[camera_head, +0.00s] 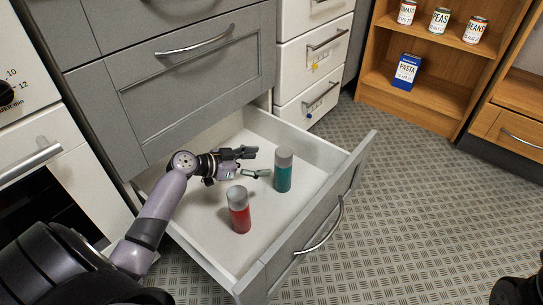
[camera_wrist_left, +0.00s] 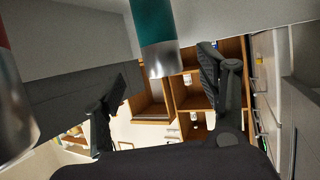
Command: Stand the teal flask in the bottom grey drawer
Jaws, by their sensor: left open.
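The teal flask (camera_head: 283,175) has a grey cap and stands upright on the floor of the open bottom grey drawer (camera_head: 215,262). My left gripper (camera_head: 257,163) is inside the drawer, just left of the flask, open and empty. Its fingers point toward the flask, with a small gap in the head view. In the left wrist view, the flask (camera_wrist_left: 156,35) hangs into the picture from the top, between the two spread fingers (camera_wrist_left: 163,72). Its other end is cut off by the frame there.
A red flask (camera_head: 240,215) with a grey cap stands in the same drawer, nearer the front left. It shows partly in the left wrist view (camera_wrist_left: 15,105). White drawers (camera_head: 310,100) and a wooden shelf with cans and a pasta box (camera_head: 406,72) stand beyond. The patterned floor at right is clear.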

